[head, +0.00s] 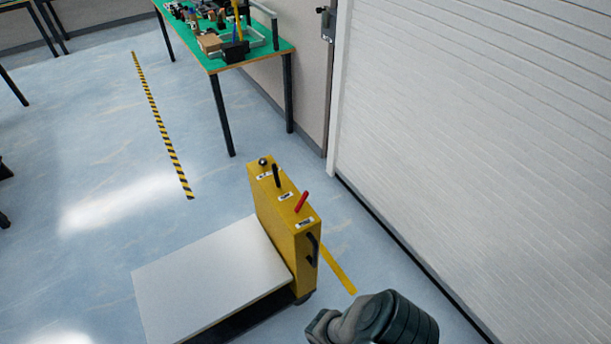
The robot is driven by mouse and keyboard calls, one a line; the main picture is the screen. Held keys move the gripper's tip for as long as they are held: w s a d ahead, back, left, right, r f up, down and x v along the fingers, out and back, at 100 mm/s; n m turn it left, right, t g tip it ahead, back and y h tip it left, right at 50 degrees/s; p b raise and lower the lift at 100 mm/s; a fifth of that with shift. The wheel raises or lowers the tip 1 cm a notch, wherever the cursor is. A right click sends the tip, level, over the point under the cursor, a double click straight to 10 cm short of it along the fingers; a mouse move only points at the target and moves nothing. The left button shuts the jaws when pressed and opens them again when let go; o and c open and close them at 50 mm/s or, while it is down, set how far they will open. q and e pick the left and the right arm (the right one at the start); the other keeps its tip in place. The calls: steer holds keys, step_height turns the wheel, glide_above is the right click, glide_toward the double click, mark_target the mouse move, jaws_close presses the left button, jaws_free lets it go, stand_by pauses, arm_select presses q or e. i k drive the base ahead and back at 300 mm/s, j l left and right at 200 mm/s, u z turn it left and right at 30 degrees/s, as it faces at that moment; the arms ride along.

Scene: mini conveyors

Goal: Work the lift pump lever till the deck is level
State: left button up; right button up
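A yellow lift housing (293,241) stands on the floor in the lower middle, with a white deck (205,278) joined to its left side. A red lever (302,201) and a black lever (276,176) stick up from its top, and a round dark knob (262,162) sits at the far end. Small white labels lie beside them, too small to read, so I cannot tell which is the pump lever. I cannot tell if the deck is exactly level. My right gripper (322,326) enters at the bottom, near the housing's front end and apart from the levers; its fingers are unclear. My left gripper is out of view.
A black handle (312,249) is on the housing's near end. A green-topped table (266,47) with several items stands behind. A white shutter (480,140) fills the right side. The floor left of the lift is clear, with a striped tape line (163,127).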

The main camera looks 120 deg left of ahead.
mark_target(276, 177)
steer(key=u, duration=4.25)
